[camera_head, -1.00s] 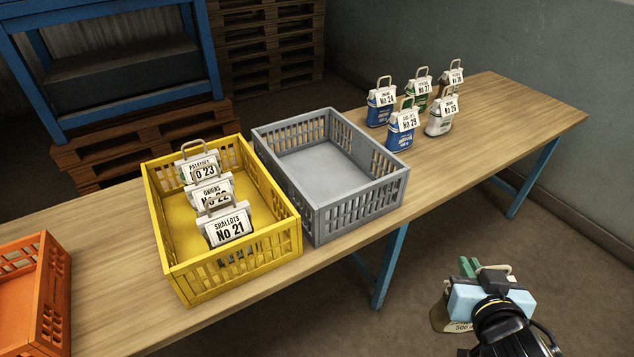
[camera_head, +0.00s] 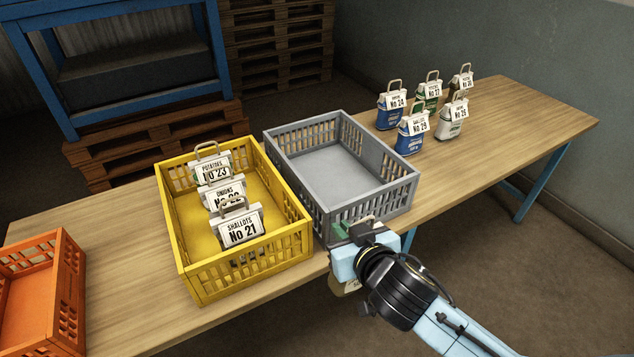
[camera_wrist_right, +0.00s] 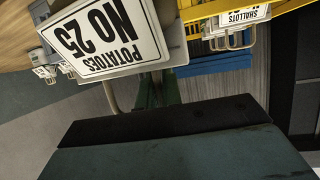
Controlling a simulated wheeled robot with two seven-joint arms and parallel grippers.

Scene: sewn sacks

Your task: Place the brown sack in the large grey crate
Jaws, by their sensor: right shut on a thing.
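My right gripper (camera_head: 356,234) is shut on a tan-brown sack (camera_head: 350,286). Most of the sack is hidden behind the gripper and wrist in the head view. In the right wrist view its white card (camera_wrist_right: 115,38) reads "POTATOES NO 25", upside down. The large grey crate (camera_head: 398,196) stands on the table and looks empty. My right gripper is at the crate's near corner, and the held sack hangs in front of the crate and table edge, outside the crate. My left gripper is out of view.
A yellow crate (camera_head: 249,271) holding several labelled sacks stands left of the grey crate. An orange crate (camera_head: 70,290) is at far left. Several small sacks stand on the table (camera_head: 500,150) at right, including a blue one (camera_head: 409,143) and a dark brown one (camera_head: 456,92).

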